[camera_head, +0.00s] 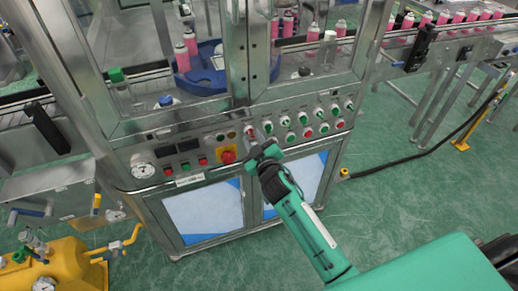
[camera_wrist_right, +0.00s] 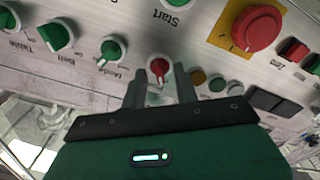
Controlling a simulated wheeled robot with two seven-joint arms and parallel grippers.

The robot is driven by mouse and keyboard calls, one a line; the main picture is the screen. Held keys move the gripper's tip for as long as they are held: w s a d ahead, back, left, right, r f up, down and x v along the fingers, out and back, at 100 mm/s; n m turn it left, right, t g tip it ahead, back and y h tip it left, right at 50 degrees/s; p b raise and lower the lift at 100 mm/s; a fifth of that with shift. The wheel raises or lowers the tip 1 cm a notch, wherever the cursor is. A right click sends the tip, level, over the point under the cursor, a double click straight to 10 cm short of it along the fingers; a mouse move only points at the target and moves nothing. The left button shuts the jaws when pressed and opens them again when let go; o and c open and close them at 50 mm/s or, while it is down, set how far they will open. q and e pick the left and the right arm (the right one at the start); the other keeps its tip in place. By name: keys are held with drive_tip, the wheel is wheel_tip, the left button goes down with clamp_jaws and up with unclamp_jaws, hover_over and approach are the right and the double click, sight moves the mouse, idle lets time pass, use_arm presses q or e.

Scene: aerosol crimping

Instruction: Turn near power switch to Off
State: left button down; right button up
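A small red rotary switch (camera_wrist_right: 158,68) with a pale pointer mark is on the machine's control panel (camera_head: 190,160). In the right wrist view it lies between and just beyond the tips of my right gripper (camera_wrist_right: 161,80). The fingers are apart, and I cannot tell whether they touch the switch. Its label is hard to read. In the head view my right gripper (camera_head: 262,151) is at the panel, right of the big red emergency button (camera_head: 228,156), and partly covers the panel there. My left gripper is not in view.
Green switches (camera_wrist_right: 111,50) sit beside the red one, and several green and red knobs (camera_head: 304,118) fill the panel's right part. The emergency button on its yellow plate (camera_wrist_right: 252,28) is close by. A pressure gauge (camera_head: 143,171) and a yellow tank (camera_head: 75,265) are at left.

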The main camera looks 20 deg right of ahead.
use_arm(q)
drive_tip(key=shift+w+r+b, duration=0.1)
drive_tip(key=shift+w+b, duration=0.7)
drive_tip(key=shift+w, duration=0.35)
use_arm(e)
drive_tip(key=s, duration=1.3)
drive_tip(key=shift+s+d, duration=0.25)
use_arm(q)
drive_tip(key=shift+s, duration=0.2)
